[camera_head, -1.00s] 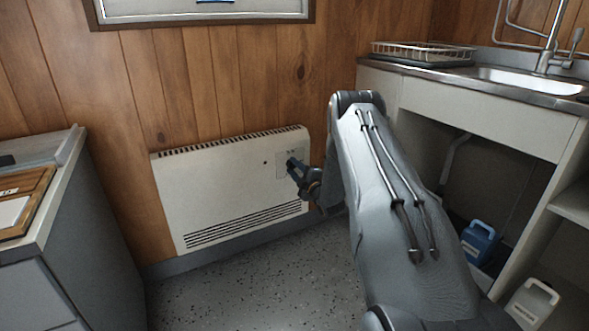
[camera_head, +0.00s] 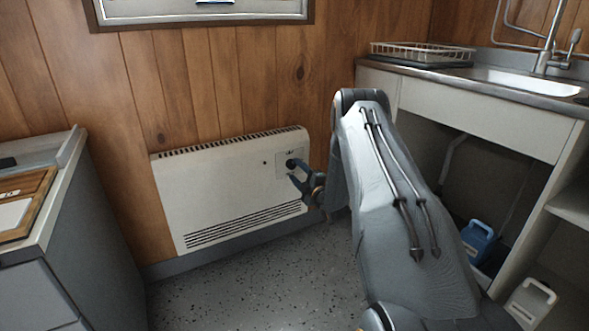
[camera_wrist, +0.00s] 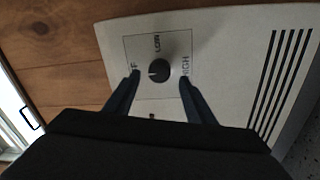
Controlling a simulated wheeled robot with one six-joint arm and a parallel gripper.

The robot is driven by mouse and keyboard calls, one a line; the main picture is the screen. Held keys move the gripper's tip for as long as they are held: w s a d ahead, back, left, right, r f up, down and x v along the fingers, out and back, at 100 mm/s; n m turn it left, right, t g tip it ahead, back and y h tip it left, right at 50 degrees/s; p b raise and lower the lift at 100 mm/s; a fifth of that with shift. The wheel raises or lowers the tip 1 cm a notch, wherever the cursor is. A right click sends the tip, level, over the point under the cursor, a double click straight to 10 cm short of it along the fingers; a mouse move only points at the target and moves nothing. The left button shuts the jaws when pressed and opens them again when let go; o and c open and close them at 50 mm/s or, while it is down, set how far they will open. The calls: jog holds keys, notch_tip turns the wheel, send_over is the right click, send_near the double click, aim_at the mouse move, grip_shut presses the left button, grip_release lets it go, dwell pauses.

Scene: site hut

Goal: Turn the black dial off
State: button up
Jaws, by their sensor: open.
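The black dial (camera_wrist: 159,70) sits on a square panel (camera_wrist: 176,46) of a white wall heater (camera_head: 225,190). In the wrist view the panel reads LOW at the top, HIGH at the right, and a partly hidden label ending in F at the left. A pale mark on the dial faces left, toward the F label. My gripper (camera_wrist: 160,73) is open, with one finger on each side of the dial in the wrist view and gaps between. In the head view my gripper (camera_head: 296,172) is by the heater's upper right; contact there is unclear.
A grey cabinet (camera_head: 95,220) stands at the left. A sink counter (camera_head: 480,95) with open shelves is at the right, holding a blue container (camera_head: 478,240) and a white container (camera_head: 531,303) below. The floor before the heater is clear.

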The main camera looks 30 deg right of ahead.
jog(key=s+p, duration=0.1)
jog(key=s, duration=0.4)
jog(key=shift+s+d+f, duration=0.1)
jog(key=shift+f, duration=0.05)
